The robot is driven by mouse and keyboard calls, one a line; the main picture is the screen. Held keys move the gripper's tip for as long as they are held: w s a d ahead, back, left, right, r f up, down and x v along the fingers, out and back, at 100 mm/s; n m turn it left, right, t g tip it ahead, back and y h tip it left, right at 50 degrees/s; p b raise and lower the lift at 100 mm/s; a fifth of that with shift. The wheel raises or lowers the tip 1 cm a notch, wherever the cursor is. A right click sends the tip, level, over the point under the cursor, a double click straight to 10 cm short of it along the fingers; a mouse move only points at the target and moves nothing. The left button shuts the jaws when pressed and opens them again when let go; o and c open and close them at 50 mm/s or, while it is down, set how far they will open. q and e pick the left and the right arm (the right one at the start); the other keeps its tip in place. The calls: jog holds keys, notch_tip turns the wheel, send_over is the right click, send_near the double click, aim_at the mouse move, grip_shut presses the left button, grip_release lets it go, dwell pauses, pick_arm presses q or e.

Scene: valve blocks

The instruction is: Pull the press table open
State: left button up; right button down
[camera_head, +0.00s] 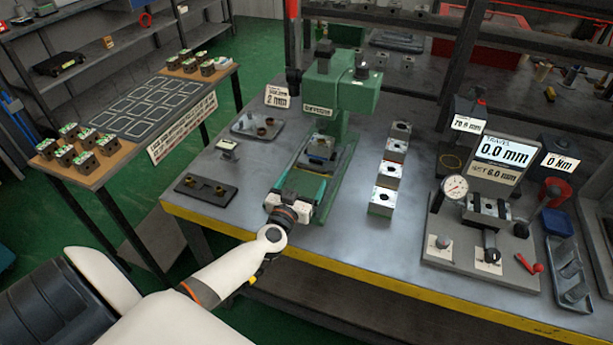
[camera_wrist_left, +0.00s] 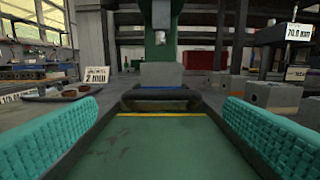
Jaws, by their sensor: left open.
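The green press (camera_head: 341,93) stands on the workbench, with its press table (camera_head: 322,160) low at its front. In the left wrist view the ram (camera_wrist_left: 160,38) hangs above a grey block (camera_wrist_left: 160,75). A dark rounded bar (camera_wrist_left: 160,99), like a handle, lies across in front of that block. A flat green surface (camera_wrist_left: 150,145) with a yellow far edge runs toward me. My left gripper (camera_head: 301,187) is at the front end of the press base. Its teal finger pads are wide apart, one on each side, with the bar ahead and nothing between them.
Several metal blocks (camera_head: 388,171) stand in a row right of the press. A dark plate (camera_head: 206,190) and a grey tray (camera_head: 257,127) lie to its left. A gauge fixture (camera_head: 487,225) is at the right. The bench's yellow front edge (camera_head: 400,289) is close to my arm.

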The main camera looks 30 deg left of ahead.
aim_at(307, 184)
pick_arm(q)
jog(key=shift+x, duration=1.8)
